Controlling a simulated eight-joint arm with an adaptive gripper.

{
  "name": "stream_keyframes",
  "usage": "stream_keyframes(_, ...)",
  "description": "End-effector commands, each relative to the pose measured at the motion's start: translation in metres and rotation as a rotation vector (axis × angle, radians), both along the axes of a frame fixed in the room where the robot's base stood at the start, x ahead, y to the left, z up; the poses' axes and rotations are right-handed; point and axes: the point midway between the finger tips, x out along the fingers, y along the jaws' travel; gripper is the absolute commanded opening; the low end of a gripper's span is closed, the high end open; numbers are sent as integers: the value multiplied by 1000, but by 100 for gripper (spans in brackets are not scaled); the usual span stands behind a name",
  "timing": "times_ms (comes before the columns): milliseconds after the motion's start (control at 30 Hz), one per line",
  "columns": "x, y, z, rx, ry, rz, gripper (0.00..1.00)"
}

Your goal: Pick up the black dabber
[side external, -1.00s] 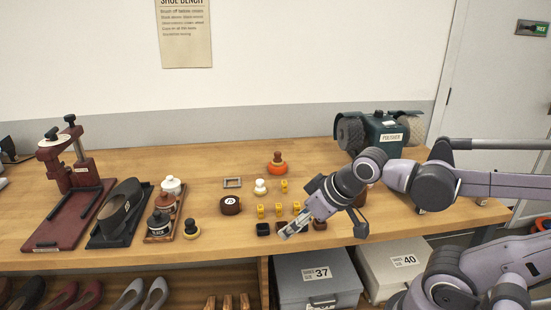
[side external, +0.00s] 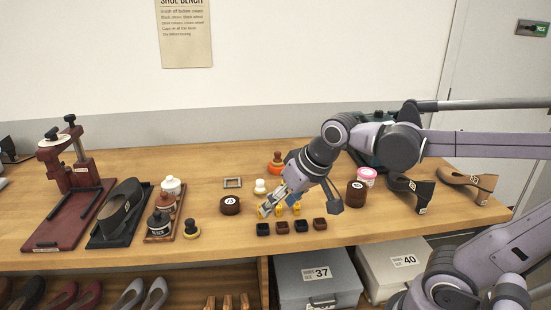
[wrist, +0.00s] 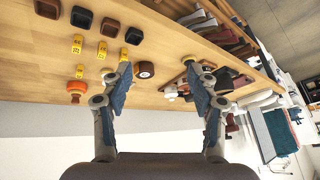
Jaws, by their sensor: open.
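The likely black dabber (side external: 192,229) stands upright on the bench, just right of the bottle rack in the side view. It has a dark rounded top and a pale band. In the wrist view it seems to be the small dark and yellow thing (wrist: 207,67) partly beside the right finger. My gripper (side external: 271,209) is open and empty. It is above the bench, to the right of the dabber and apart from it, over the yellow number markers. In the wrist view its fingers (wrist: 158,70) are spread wide.
A round dark tin (side external: 230,205) stands between my gripper and the dabber. The rack (side external: 150,239) holds bottles, one labelled BLACK (side external: 159,224). A white-topped piece (side external: 260,187) and an orange one (side external: 277,163) stand behind.

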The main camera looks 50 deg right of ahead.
Motion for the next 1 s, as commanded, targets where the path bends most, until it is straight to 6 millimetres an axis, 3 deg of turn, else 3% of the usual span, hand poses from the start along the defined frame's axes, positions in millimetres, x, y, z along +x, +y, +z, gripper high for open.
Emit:
stream_keyframes(200, 53, 9, 27, 118, 99, -208, 60)
stream_keyframes(467, 115, 22, 37, 227, 214, -476, 60)
stream_keyframes(767, 184, 41, 24, 309, 332, -802, 60)
stream_keyframes(1000, 230, 58, -4, 341, 408, -1071, 60)
